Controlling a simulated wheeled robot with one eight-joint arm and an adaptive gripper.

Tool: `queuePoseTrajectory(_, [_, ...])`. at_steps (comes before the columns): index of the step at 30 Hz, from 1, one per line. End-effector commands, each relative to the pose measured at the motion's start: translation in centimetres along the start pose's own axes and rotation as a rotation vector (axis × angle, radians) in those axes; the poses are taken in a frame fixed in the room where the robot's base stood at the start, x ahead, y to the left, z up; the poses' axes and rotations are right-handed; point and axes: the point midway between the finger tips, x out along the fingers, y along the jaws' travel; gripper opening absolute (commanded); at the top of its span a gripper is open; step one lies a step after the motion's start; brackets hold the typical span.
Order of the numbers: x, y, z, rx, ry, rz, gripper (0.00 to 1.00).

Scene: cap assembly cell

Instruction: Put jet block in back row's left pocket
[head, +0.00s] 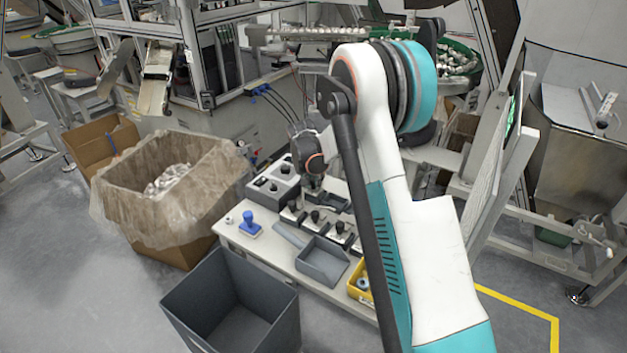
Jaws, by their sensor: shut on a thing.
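My gripper (313,184) points down over the back part of the white work table (232,234). It is shut on a small dark thing, taken to be the jet block, which is hard to tell apart from the dark fingers at this size. Just below and right of the gripper is a dark tray-like holder (334,203). Its pockets are too small and too covered by my gripper and arm to make out, so I cannot tell which pocket the block is over or whether it touches.
Several black-knobbed fixtures (315,217) stand in front of the gripper. A grey control box (272,186), a blue stamp-like piece (250,225), a grey tray (322,261) and a yellow bin (359,288) are also on the table. A large grey bin (232,305) stands before it.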

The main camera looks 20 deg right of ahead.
Motion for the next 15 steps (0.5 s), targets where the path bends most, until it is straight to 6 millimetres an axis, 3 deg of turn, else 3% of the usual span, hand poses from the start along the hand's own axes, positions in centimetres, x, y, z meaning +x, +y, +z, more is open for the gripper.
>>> queuePoseTrajectory(6, [0.52, 0.01, 0.21, 0.000, 0.000, 0.000, 0.00])
queuePoseTrajectory(7, [0.48, 0.01, 0.19, 0.000, 0.000, 0.000, 0.26])
queuePoseTrajectory(9, [0.43, 0.01, 0.17, 0.000, 0.000, 0.000, 0.42])
queuePoseTrajectory(15, [0.43, 0.00, 0.17, 0.000, 0.000, 0.000, 0.45])
